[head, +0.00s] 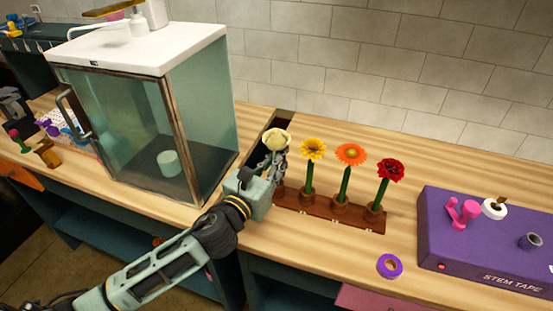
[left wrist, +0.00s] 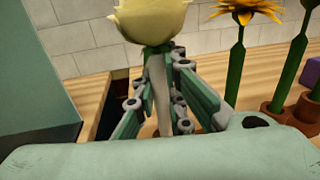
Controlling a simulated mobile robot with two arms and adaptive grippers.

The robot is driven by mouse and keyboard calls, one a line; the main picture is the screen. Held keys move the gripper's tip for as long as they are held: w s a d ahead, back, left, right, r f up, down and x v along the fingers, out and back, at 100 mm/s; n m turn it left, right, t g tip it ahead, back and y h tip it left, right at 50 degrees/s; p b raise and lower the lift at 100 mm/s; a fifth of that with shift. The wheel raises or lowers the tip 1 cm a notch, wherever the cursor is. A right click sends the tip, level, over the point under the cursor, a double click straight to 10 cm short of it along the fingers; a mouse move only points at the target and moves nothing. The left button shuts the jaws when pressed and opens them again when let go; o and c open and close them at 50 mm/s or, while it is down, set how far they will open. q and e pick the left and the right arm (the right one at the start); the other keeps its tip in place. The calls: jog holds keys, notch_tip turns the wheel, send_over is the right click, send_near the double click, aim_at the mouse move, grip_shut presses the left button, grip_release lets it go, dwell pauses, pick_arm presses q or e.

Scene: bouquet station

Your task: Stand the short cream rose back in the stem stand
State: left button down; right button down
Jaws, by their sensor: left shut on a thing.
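The cream rose (head: 276,139) is upright at the left end of the brown stem stand (head: 325,215). My left gripper (head: 279,166) is shut on its stem, just under the bloom. In the left wrist view the rose's bloom (left wrist: 150,18) rises above the fingers (left wrist: 165,100). The foot of its stem is hidden, so I cannot tell whether it is in a hole of the stand. A yellow flower (head: 312,149), an orange flower (head: 351,154) and a red flower (head: 390,171) stand in the stand's cups to the right. My right gripper is not in view.
A glass cabinet (head: 205,120) with a white top stands close on the left. A dark slot (head: 284,124) opens in the counter behind the rose. A purple tape ring (head: 390,266) and a purple stem tape box (head: 450,245) lie to the right.

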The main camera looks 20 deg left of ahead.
pick_arm(q)
jog(key=c, duration=1.7)
grip_release()
jog(key=shift+c, duration=0.2)
jog(key=o, duration=0.6)
jog(key=shift+c, duration=0.2)
jog(key=shift+s, duration=0.15)
jog(key=v, duration=0.8)
jog(key=shift+s, duration=0.4)
